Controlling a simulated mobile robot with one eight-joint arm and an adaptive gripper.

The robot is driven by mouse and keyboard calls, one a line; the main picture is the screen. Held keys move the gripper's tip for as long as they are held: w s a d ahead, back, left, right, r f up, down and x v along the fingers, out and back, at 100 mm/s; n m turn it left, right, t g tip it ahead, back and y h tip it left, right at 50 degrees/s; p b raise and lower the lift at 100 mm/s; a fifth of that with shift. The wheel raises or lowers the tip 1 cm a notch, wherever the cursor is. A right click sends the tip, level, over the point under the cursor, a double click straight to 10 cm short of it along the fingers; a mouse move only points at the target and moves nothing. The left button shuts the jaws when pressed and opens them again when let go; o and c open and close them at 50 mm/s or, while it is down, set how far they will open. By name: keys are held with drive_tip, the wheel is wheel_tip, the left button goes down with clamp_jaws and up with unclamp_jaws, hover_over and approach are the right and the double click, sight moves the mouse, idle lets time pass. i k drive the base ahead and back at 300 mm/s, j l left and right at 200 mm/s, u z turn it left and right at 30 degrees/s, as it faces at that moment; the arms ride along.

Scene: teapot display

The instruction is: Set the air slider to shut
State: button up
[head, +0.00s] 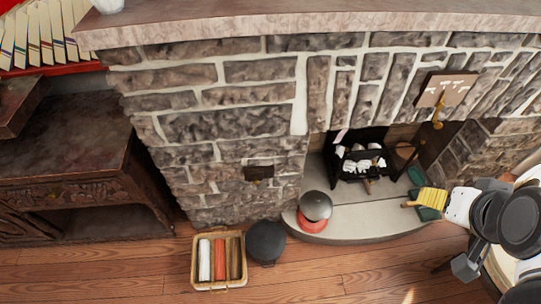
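A small dark plate (258,172) is set in the stone face left of the hearth opening. A brown plaque (446,88) with white marks is mounted on the stone at the upper right, and a brass-coloured lever (438,114) hangs from its lower edge. Neither is clear enough to tell for certain which is the air slider, or its setting. My arm reaches in at the right edge, below and right of the plaque and apart from both fittings. I cannot make out my gripper's fingers.
A black grate (362,160) with pale pieces stands in the firebox. A round-topped red-based pot (315,208) sits on the hearth slab (372,222). A basket (221,288) and a dark round object (266,241) stand on the floor. A yellow ribbed thing (433,199) lies right.

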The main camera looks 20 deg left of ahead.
sight(255, 178)
drive_tip(key=u, duration=1.4)
